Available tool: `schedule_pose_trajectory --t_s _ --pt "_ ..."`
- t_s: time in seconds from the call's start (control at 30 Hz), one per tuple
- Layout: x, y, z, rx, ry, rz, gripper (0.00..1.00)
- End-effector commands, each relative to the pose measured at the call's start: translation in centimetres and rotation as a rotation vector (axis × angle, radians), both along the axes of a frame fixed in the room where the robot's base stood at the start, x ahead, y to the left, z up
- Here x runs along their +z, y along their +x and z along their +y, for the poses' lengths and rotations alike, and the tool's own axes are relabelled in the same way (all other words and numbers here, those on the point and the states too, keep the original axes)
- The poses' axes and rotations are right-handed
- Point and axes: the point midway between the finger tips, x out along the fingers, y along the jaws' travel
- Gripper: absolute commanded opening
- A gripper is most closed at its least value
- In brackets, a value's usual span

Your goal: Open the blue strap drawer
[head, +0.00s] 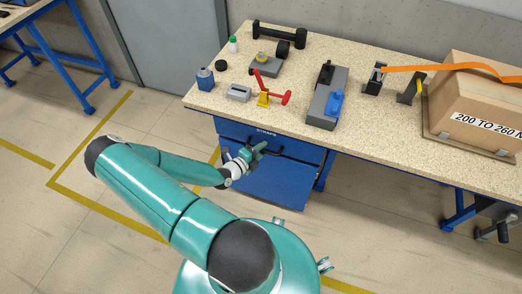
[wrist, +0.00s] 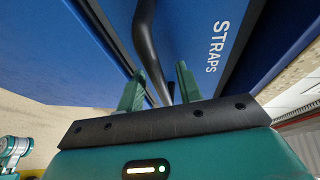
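The blue strap drawer (head: 299,150) is the upper front of the blue cabinet under the workbench, with a white "STRAPS" label at its top edge. In the wrist view its front (wrist: 195,40) fills much of the upper picture. Its black bar handle (wrist: 147,40) runs down between my fingers. My gripper (wrist: 160,85) is open, its two green fingers on either side of the bar, with a visible gap on the right side. In the head view my gripper (head: 260,150) is at the drawer front and hides part of the handle. The drawer looks shut or nearly so.
A lower blue front (head: 280,187) lies below the drawer. The workbench top (head: 225,108) overhangs it, holding a grey block with a blue part (head: 323,108), a red-handled clamp (head: 268,92) and a cardboard box (head: 475,105). Floor at left is clear, with yellow lines.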

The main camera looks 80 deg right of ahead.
Motion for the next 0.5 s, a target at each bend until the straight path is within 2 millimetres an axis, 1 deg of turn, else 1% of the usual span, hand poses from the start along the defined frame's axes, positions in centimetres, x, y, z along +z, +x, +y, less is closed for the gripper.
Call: schedule_pose_trajectory --t_s 0.07,0.1,0.23,0.27,0.5 --pt "0.01 0.02 0.01 0.0 0.0 0.0 0.36" --pt "0.01 0.01 0.02 0.0 0.0 0.0 0.28" --pt "0.01 0.02 0.02 0.0 0.0 0.0 0.02" --pt "0.02 0.03 0.03 0.0 0.0 0.0 0.0" --pt "0.03 0.04 0.12 0.0 -0.001 0.0 0.0"
